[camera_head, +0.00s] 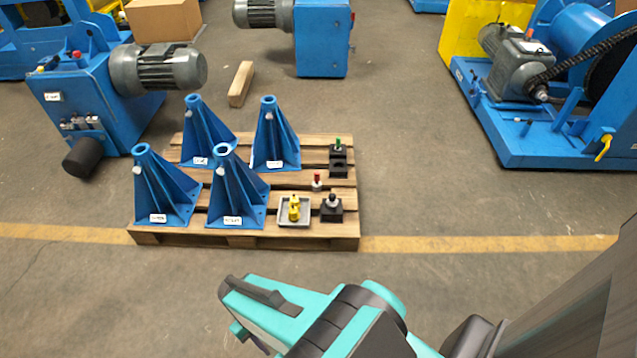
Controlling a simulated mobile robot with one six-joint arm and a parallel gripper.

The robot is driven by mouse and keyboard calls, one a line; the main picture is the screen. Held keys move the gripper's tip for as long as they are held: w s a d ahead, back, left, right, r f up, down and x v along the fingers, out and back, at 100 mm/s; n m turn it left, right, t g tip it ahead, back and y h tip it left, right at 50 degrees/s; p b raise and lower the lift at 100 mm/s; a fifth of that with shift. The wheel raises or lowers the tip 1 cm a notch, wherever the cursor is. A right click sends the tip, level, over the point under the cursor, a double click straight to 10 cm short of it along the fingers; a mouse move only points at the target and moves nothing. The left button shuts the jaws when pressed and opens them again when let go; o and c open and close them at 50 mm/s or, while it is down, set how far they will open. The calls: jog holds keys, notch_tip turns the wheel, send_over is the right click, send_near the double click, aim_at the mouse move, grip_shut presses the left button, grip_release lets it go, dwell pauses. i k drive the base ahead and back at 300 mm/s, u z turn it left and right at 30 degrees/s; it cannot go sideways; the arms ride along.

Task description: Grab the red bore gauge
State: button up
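The red bore gauge (317,178) is a small upright piece with a red top and a pale lower part. My teal and black arm shows at the bottom of the view, in front of the pallet and well apart from the gauge. I cannot make out my gripper's fingers.
A green-topped piece (338,143) sits at a dark block (338,168). A yellow piece (294,208) stands in the grey tray (282,222). Several blue pedestals (238,190) fill the pallet's left. Floor right of the pallet is clear.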

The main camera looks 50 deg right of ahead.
aim_at(317, 183)
jog(key=u, duration=0.05)
jog(key=i, duration=1)
jog(key=z, duration=0.05)
